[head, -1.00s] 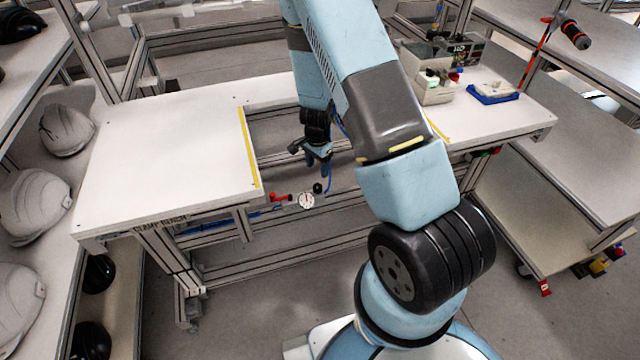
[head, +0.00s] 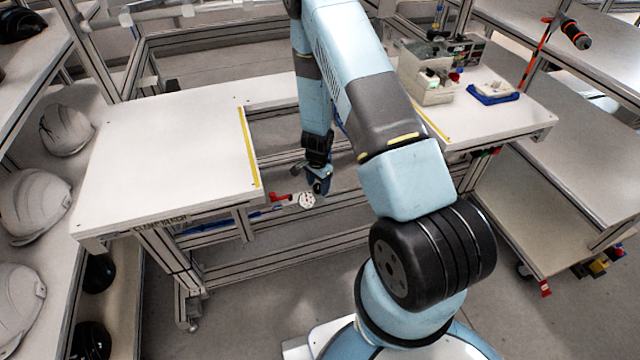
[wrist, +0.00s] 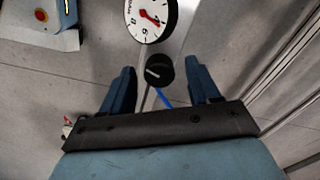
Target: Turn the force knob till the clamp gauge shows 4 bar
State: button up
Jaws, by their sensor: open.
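The force knob (wrist: 159,70) is a black round knob with a pale pointer line. In the wrist view it stands just beyond and between the tips of my gripper (wrist: 160,82). The fingers are open, with space on both sides of the knob. The clamp gauge (wrist: 150,17) is a white dial with a black rim just past the knob, partly cut by the frame's top edge. Its red needle points to the lower right in that view; the exact reading is unclear. In the head view my gripper (head: 319,184) hides the knob beside the gauge (head: 306,200).
A red handle (head: 281,197) sits just left of the gauge. A white bench top (head: 165,160) with a yellow edge strip lies left of the gap, and another bench part with a grey box (head: 425,82) and blue tray (head: 493,96) lies right. White helmet shells (head: 36,205) fill the left shelf.

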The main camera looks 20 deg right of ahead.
aim_at(318, 186)
jog(key=shift+c, duration=0.2)
jog(key=c, duration=1)
jog(key=shift+n, duration=1.8)
jog(key=o, duration=1)
jog(key=shift+o, duration=0.2)
jog(key=shift+r, duration=0.1)
notch_tip(318, 186, up, 14)
jog(key=shift+f, duration=0.25)
